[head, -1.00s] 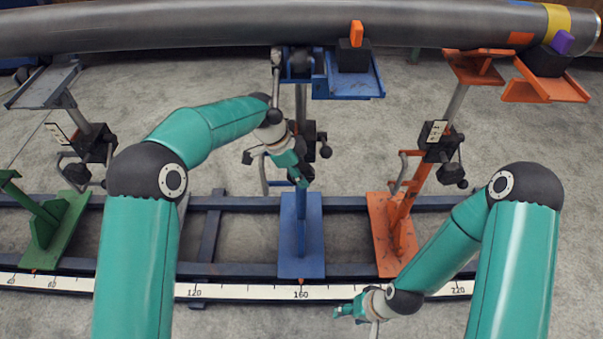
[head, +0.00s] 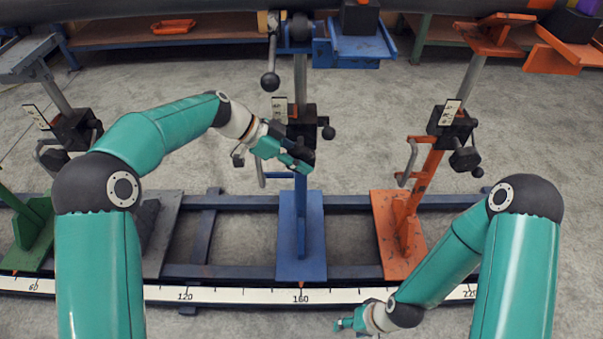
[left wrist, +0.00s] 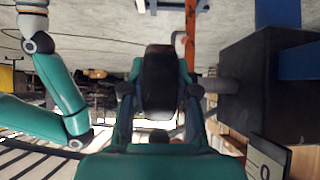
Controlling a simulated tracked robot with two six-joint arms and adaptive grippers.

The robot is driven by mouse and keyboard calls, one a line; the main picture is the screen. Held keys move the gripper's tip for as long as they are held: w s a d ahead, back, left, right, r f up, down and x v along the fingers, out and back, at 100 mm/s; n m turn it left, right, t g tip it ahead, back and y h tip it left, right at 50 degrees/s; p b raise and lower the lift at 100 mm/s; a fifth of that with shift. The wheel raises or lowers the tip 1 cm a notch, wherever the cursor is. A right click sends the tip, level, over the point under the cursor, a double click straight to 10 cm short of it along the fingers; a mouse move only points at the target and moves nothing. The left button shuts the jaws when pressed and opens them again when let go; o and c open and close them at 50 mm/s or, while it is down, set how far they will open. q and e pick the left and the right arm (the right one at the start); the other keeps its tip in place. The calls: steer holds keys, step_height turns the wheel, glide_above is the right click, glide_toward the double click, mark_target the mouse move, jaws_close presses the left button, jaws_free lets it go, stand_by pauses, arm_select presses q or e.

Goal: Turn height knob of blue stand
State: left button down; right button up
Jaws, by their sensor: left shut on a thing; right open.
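The blue stand (head: 300,235) is in the middle of the head view, with a black clamp block (head: 300,115) on its post. My left gripper (head: 302,163) is at the front of this block. In the left wrist view the left gripper (left wrist: 160,88) is shut on the black height knob (left wrist: 160,75). A short grey shaft (left wrist: 217,85) joins the knob to the dark block at the right. In the head view the gripper mostly hides the knob. My right gripper (head: 345,325) is open and empty, low in the head view, in front of the scale rail.
A large pipe (head: 180,22) spans the top, above the stands. An orange stand (head: 400,230) is at the right, and green (head: 30,235) and grey (head: 165,225) stands are at the left. A black ball-ended lever (head: 270,80) hangs close above the left gripper.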

arm_select(q)
steer(key=h+b, duration=0.1)
steer(key=b, duration=0.2)
steer(key=shift+w+a+f+h, duration=0.1)
steer(key=shift+f+h, duration=0.2)
steer(key=shift+h, duration=0.1)
steer(key=shift+r+h+b, duration=0.3)
steer(key=shift+b, duration=0.3)
arm_select(e)
steer(key=shift+f, duration=2.8)
arm_select(q)
steer(key=c, duration=0.9)
jaws_free()
steer(key=shift+a, duration=0.1)
steer(key=v, duration=1.1)
steer(key=shift+a+r, duration=0.15)
steer(key=shift+a, duration=0.25)
arm_select(e)
steer(key=shift+r, duration=0.1)
